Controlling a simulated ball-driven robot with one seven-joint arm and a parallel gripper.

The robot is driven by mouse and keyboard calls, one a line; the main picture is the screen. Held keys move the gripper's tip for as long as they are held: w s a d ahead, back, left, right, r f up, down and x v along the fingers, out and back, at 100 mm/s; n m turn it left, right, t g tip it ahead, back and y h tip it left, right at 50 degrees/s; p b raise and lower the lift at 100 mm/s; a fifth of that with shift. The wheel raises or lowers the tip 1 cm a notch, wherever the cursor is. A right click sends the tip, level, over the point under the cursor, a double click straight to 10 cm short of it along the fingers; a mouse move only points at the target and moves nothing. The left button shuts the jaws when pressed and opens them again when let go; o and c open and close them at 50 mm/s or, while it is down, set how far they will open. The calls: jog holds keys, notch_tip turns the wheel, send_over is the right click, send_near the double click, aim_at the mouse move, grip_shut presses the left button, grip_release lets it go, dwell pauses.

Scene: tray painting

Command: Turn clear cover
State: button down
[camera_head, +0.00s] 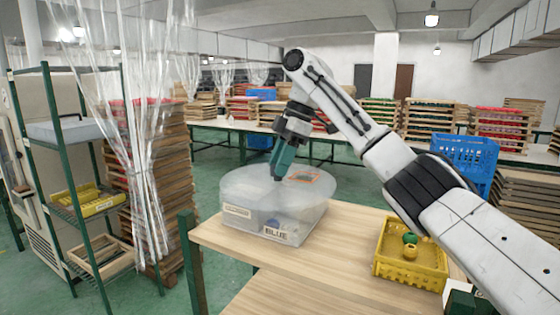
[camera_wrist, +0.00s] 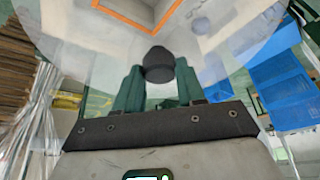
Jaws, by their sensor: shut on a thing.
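The clear cover (camera_head: 243,186) is a round, see-through disc lying on top of a translucent box (camera_head: 299,228) at the left end of the wooden table. My gripper (camera_head: 279,177) points down at the middle of the cover. In the wrist view its two green fingers (camera_wrist: 158,80) are shut on a dark round knob (camera_wrist: 159,62), with the cover (camera_wrist: 215,45) spreading beyond it. The box front has a label reading BLUE (camera_head: 277,235) and another label (camera_head: 237,211). Blurred items show inside.
A yellow crate (camera_head: 408,270) with small green and yellow things stands right on the table (camera_head: 340,240), beneath my arm. Clear strip curtains (camera_head: 135,120) hang at the left by a green shelf rack (camera_head: 75,150). Blue crates (camera_head: 465,155) stand behind. The table between box and crate is bare.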

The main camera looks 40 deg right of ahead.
jog(key=c, duration=1)
grip_release()
jog(key=shift+r, duration=0.25)
jog(key=o, duration=0.3)
jog(key=shift+f, duration=0.15)
jog(key=p+v, duration=0.2)
jog(key=v, duration=0.8)
jog(key=shift+s+d+r, duration=0.1)
jog(key=shift+r, duration=0.3)
jog(key=shift+f, duration=0.1)
